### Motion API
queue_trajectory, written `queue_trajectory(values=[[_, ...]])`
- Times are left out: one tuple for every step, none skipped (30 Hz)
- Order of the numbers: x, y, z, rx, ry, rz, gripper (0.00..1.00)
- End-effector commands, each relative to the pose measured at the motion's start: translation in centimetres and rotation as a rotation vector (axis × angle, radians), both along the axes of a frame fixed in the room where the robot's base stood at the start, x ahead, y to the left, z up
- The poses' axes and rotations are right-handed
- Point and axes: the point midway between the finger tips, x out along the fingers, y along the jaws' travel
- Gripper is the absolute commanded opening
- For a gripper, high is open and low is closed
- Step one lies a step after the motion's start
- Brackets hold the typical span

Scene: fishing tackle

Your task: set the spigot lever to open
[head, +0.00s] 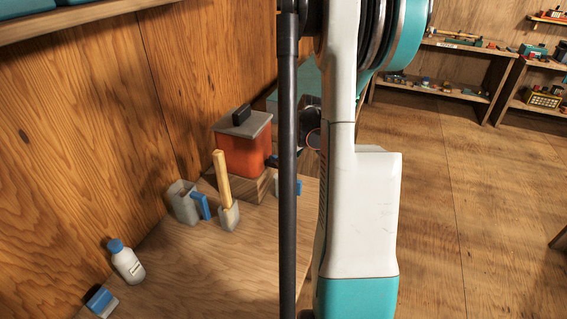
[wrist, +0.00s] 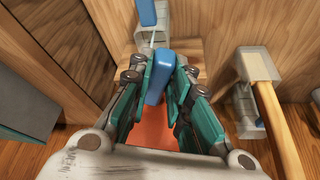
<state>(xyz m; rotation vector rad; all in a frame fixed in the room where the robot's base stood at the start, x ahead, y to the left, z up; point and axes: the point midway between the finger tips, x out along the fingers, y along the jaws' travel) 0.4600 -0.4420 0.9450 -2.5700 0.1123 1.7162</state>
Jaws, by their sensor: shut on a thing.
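The orange dispenser tank (head: 240,152) with a grey lid stands on a wooden block at the back of the bench. A dark spigot part (head: 271,160) sticks out from its right side; the rest is hidden by my arm. In the wrist view a blue piece (wrist: 157,78), which looks like the spigot lever, lies between the teal fingers of my gripper (wrist: 158,85). My gripper is shut on it. Orange tank surface (wrist: 155,135) shows below it. The lever's exact angle cannot be told.
A white bottle (head: 128,262) with a blue cap is nearer the front left. A wooden wall borders the bench; its middle front is clear.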

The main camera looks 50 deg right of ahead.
Motion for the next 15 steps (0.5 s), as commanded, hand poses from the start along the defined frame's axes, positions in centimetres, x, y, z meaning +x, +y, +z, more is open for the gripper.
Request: queue_trajectory(values=[[0.00, -0.23, 0.01, 0.000, -0.001, 0.015, 0.00], [-0.01, -0.29, 0.01, -0.001, -0.001, 0.026, 0.00], [-0.01, -0.36, 0.00, 0.000, 0.000, 0.037, 0.00], [-0.02, -0.40, -0.01, -0.001, 0.000, 0.044, 0.00], [-0.02, -0.43, -0.01, 0.000, 0.000, 0.051, 0.00], [-0.02, -0.47, -0.01, 0.000, 0.001, 0.058, 0.00], [-0.03, -0.49, -0.01, -0.001, 0.001, 0.061, 0.00], [-0.03, -0.50, -0.01, 0.000, 0.001, 0.066, 0.00], [-0.03, -0.52, -0.01, 0.000, 0.001, 0.069, 0.00], [-0.03, -0.53, -0.02, 0.000, 0.001, 0.071, 0.00], [-0.02, -0.53, -0.02, -0.001, 0.001, 0.073, 0.00], [-0.02, -0.54, -0.01, 0.000, 0.001, 0.074, 0.00], [-0.02, -0.54, -0.01, 0.000, 0.001, 0.074, 0.00], [-0.02, -0.54, -0.01, 0.000, 0.001, 0.074, 0.00], [-0.02, -0.53, -0.01, 0.000, 0.001, 0.074, 0.00]])
